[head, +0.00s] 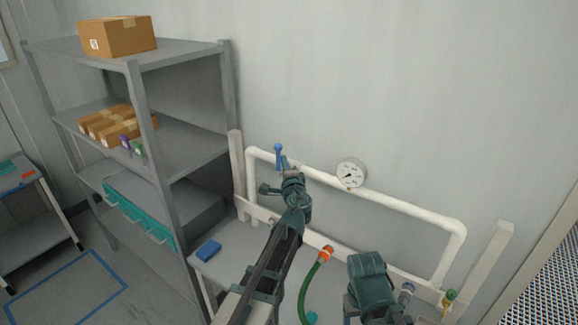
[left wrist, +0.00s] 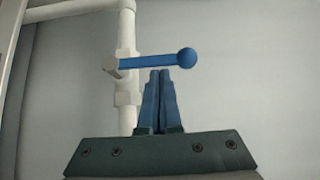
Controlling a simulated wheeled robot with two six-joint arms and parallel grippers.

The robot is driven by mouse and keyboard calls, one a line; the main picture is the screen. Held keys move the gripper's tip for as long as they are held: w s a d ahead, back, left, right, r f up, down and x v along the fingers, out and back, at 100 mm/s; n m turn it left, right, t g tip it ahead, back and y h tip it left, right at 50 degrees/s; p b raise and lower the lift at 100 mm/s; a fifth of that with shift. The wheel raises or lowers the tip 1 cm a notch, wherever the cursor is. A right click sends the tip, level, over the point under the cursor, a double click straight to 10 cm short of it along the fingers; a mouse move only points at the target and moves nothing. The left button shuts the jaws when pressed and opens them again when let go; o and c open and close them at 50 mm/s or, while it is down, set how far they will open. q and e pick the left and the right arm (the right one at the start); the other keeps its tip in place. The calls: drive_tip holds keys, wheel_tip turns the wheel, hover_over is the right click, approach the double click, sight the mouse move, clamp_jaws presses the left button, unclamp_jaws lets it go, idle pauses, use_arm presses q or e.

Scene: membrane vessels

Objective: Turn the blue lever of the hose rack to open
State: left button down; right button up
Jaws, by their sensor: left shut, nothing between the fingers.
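The blue lever (head: 279,157) with a ball end is on the white pipe of the hose rack (head: 404,207), near the pipe's upper left corner. In the head view it stands up from the pipe. In the left wrist view the lever (left wrist: 150,62) lies across the picture, ball to the right, its pivot on the white pipe (left wrist: 127,35). My left gripper (left wrist: 160,73) is shut and empty, its blue fingertips just below the lever's bar in that view; I cannot tell whether they touch. My left gripper (head: 292,180) is close to the lever in the head view.
A pressure gauge (head: 351,174) sits on the pipe right of the lever. A green hose (head: 311,284) with an orange fitting (head: 327,252) is below. A grey shelf (head: 185,135) with boxes stands left. A blue block (head: 209,249) lies on the bench. Wall space above the pipe is clear.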

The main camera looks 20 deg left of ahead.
idle(0.3)
use_arm(q)
drive_tip(key=a+n+p, duration=0.1)
drive_tip(key=p, duration=0.1)
drive_tip(key=r+g+h+p, duration=0.1)
drive_tip(key=p, duration=0.2)
drive_tip(key=shift+w+a+r+n+g, duration=0.15)
drive_tip(key=shift+w+a+n+g, duration=0.15)
drive_tip(key=shift+a+n, duration=0.1)
drive_tip(key=shift+a, duration=0.2)
drive_tip(key=w+a+f+n+g+b, duration=0.1)
drive_tip(key=w+a+f, duration=0.2)
drive_tip(key=a, duration=0.4)
drive_tip(key=shift+a+f+h+b, duration=0.25)
drive_tip(key=shift+f+h+b, duration=0.15)
drive_tip(key=shift+f, duration=0.15)
idle(0.4)
drive_tip(key=shift+s, duration=0.1)
idle(0.4)
